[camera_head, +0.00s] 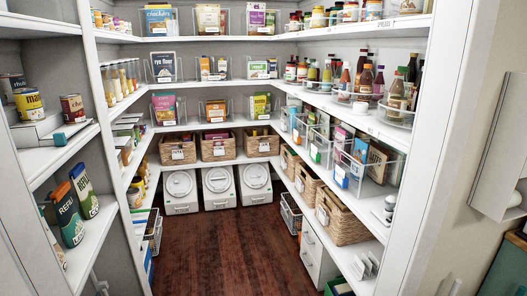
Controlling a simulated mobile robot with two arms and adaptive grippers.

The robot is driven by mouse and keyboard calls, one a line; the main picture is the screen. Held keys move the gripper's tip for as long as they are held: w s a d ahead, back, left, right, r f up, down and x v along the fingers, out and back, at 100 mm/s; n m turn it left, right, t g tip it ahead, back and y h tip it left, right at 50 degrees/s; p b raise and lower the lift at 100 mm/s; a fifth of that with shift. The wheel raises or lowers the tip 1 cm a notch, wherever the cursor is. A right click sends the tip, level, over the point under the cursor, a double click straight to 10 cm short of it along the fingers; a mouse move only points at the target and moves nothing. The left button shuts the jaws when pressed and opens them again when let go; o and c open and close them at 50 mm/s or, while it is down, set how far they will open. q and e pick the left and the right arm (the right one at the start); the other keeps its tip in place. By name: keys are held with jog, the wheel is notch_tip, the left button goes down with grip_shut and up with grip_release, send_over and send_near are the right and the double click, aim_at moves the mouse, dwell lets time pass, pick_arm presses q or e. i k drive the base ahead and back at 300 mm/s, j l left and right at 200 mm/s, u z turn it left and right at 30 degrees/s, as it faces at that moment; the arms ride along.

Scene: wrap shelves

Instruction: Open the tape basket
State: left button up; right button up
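Three wicker baskets with white labels stand on the low back shelf: left (178,151), middle (218,151) and right (262,145). More wicker baskets stand along the low right shelf; the nearest is the largest (345,222). The labels are too small to read, so I cannot tell which is the tape basket. What seems to be the tip of my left gripper (100,284) shows at the bottom edge, left. What seems to be my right gripper (449,287) shows at the bottom edge, right. Both are mostly cut off and far from the baskets.
White bins with round lids (218,188) stand on the floor below the back shelf. Wire baskets (290,213) sit low at both sides. A white drawer unit (313,255) stands under the right shelf. The dark wood floor (225,250) between the shelves is clear.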

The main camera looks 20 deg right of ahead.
aim_at(255, 147)
jog(key=i+l+z, duration=0.1)
jog(key=i+z, duration=0.25)
jog(key=i, duration=0.45)
jog(key=i+z, duration=0.15)
jog(key=i, duration=0.95)
jog(key=i+j+z, duration=0.1)
jog(key=i, duration=1)
